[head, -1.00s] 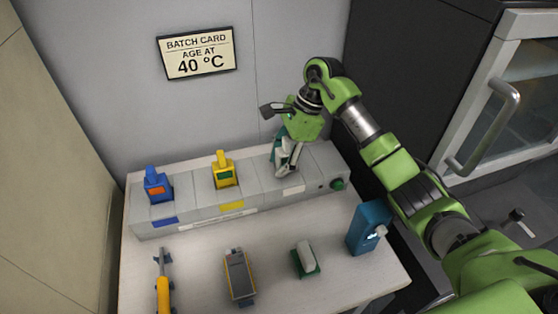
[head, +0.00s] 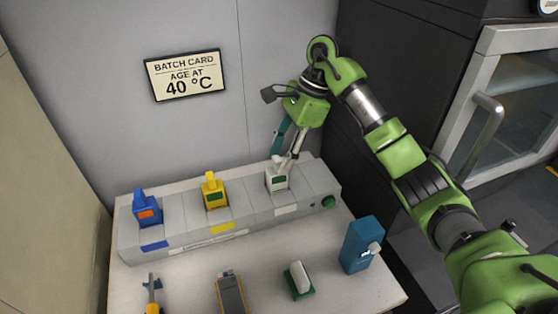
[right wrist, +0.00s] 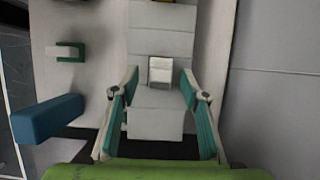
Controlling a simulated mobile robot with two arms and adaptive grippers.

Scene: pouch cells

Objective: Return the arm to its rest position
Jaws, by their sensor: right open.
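My right gripper (head: 290,146) is above the right end of the grey rack, at the white cell. In the right wrist view its two fingers (right wrist: 160,92) are spread apart with nothing held between them. The white cell (head: 277,179), with a green label, stands upright in the rack's right part. It shows as a pale block (right wrist: 160,70) between and beyond the fingers in the right wrist view. My right arm reaches in from the lower right of the head view. My left gripper is not in view.
A blue cell (head: 147,211) and a yellow cell (head: 214,194) stand in the grey rack (head: 185,232). On the white table (head: 185,278) are a teal box (head: 360,245), a white piece on a green base (head: 299,279) and a grey-yellow tool (head: 231,294). A dark cabinet stands right.

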